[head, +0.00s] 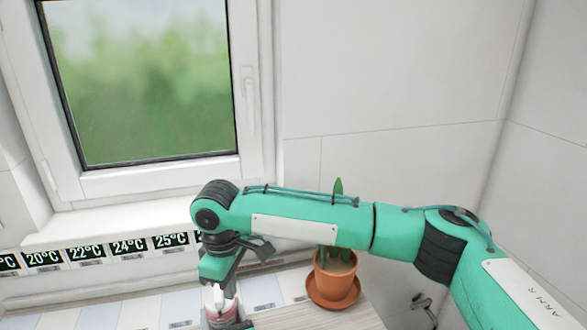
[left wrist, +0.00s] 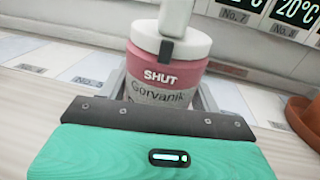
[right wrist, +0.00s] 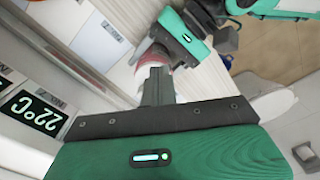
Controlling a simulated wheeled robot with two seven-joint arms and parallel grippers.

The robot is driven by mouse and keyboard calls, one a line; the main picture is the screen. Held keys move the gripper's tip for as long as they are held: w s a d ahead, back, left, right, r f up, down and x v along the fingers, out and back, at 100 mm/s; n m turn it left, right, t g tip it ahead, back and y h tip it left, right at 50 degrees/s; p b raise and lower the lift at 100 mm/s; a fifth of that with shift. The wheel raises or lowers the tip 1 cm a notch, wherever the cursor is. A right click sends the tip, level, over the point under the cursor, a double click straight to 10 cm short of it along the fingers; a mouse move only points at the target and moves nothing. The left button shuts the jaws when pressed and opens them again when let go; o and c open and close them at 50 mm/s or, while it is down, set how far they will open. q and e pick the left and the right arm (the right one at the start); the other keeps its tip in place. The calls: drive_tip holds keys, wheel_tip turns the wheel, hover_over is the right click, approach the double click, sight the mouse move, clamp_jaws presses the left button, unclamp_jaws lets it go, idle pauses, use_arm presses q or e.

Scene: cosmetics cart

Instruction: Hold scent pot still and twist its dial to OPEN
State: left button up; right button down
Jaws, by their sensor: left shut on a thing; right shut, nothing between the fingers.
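The scent pot (left wrist: 172,72) is a pink jar with a white top, lettered SHUT and Gorvanik. It stands upright, and a dark grey mark on the white dial (left wrist: 190,42) lines up above SHUT. My left gripper (left wrist: 163,98) is shut around the pot's body; in the right wrist view its green body shows beside the pot (right wrist: 184,60). My right gripper (head: 219,290) is shut and empty, pointing down just over the pot (head: 226,318). In the right wrist view its fingers (right wrist: 157,75) overlap the pot's top; I cannot tell whether they touch it.
A terracotta plant pot (head: 335,275) on a saucer stands right of the scent pot, below my right arm. A strip of temperature displays (head: 85,252) runs along the wall under the window (head: 145,85). Pale labelled tiles (head: 138,312) cover the surface to the left, free of objects.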

drive_tip(key=shift+f, duration=1.5)
drive_tip(key=shift+w+a, duration=0.4)
drive_tip(key=shift+a, duration=0.1)
drive_tip(key=shift+w+d, duration=0.2)
drive_tip(key=shift+w, duration=0.05)
drive_tip(key=shift+w+d, duration=0.1)
drive_tip(key=shift+w, duration=0.1)
drive_tip(key=shift+w+d, duration=0.1)
drive_tip(key=shift+w, duration=0.65)
drive_tip(key=shift+w, duration=0.2)
idle(0.3)
